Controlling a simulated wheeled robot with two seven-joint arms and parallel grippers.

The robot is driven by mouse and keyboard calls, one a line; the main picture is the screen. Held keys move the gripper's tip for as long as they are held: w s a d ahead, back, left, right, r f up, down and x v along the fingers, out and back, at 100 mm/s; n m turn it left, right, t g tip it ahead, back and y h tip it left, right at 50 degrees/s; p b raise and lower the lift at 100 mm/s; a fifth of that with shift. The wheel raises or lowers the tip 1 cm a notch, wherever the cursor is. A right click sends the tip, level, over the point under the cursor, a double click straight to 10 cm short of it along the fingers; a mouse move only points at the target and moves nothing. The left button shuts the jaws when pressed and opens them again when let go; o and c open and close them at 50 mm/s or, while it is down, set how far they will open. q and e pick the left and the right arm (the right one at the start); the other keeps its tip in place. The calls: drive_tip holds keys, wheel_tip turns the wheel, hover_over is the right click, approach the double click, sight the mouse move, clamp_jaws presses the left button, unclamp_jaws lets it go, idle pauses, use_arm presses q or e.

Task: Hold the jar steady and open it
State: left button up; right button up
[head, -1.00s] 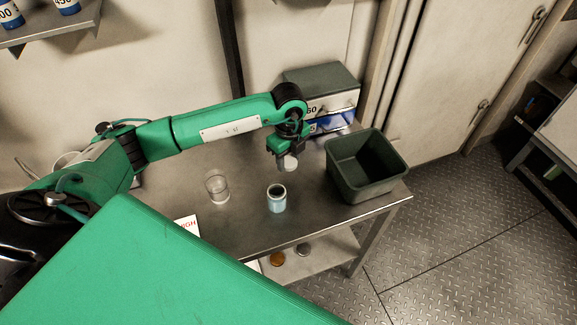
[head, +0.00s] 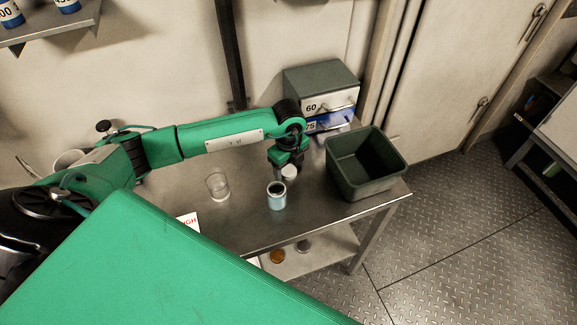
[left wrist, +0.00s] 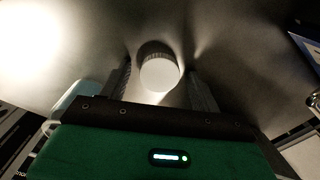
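The jar (head: 277,197) is a small light-blue jar standing upright on the steel table. Its top looks open, with a pale rim and a dark inside. A round white lid (head: 289,172) is just behind the jar and apart from it, at my left gripper (head: 287,168). In the left wrist view the lid (left wrist: 159,72) shows its ribbed edge and lies between my two fingers (left wrist: 160,82), with a narrow gap on each side. The left gripper looks open around it. Whether the lid rests on the table is hard to tell. My right gripper is not in view.
A clear glass (head: 218,186) stands left of the jar. A dark green bin (head: 367,182) is at the table's right end. A drawer box (head: 320,80) stands behind. A sign (head: 188,223) is at the front edge. Small round items lie on the lower shelf.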

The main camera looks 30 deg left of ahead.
sight(288, 170)
use_arm(q)
drive_tip(key=shift+r, duration=0.55)
wheel_tip(288, 170, up, 11)
drive_tip(key=b, duration=0.1)
drive_tip(key=shift+r, duration=0.15)
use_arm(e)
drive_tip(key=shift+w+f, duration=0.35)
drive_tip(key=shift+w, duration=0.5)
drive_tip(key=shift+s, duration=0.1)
